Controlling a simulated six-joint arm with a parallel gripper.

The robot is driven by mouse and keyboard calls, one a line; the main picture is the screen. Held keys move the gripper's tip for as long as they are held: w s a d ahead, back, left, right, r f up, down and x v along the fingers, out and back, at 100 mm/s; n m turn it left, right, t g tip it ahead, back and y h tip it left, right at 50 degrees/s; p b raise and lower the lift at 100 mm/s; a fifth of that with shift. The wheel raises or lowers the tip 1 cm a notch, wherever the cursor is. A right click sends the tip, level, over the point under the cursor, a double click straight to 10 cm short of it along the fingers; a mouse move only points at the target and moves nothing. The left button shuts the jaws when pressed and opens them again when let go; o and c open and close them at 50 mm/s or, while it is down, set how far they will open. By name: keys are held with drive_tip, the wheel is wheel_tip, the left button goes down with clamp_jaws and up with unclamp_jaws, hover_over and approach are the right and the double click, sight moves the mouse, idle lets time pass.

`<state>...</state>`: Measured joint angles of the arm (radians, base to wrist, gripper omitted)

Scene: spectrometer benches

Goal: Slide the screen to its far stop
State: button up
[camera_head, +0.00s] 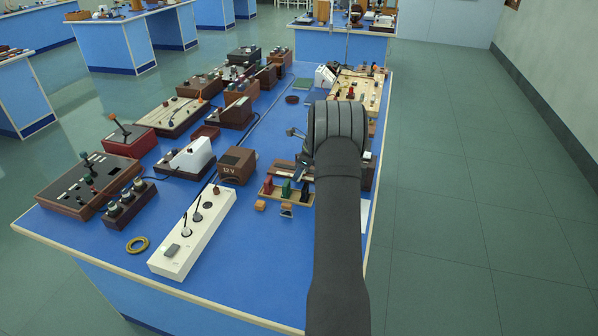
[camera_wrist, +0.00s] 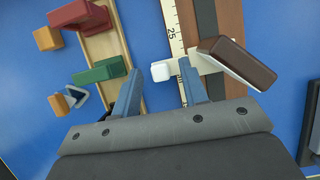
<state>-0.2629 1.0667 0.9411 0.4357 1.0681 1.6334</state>
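In the wrist view a dark brown block (camera_wrist: 237,62) sits at an angle over a dark rail (camera_wrist: 205,18) with a white scale marked 25 (camera_wrist: 172,30). A pale arm runs left from the block to a small white block (camera_wrist: 162,71). I cannot tell for certain which part is the screen. My gripper (camera_wrist: 160,84) is open, its blue-grey fingers on either side of the white block, which looks nearer the right finger. Contact cannot be made out. In the head view my gripper (camera_head: 297,146) is low over the bench's right side, and my arm hides much of the rail.
Left of my gripper, a wooden rack (camera_wrist: 97,43) holds a green block (camera_wrist: 100,70) and a red block (camera_wrist: 80,14). Orange blocks (camera_wrist: 58,104) and a grey triangular piece (camera_wrist: 76,96) lie beside it. A brown 12 V box (camera_head: 237,166) stands further left.

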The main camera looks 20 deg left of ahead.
drive_tip(key=shift+f, duration=0.1)
clamp_jaws()
drive_tip(key=a, duration=0.8)
drive_tip(key=shift+a, duration=0.15)
unclamp_jaws()
drive_tip(key=shift+a, duration=0.1)
drive_tip(key=v, duration=1.7)
drive_tip(key=shift+r, duration=0.3)
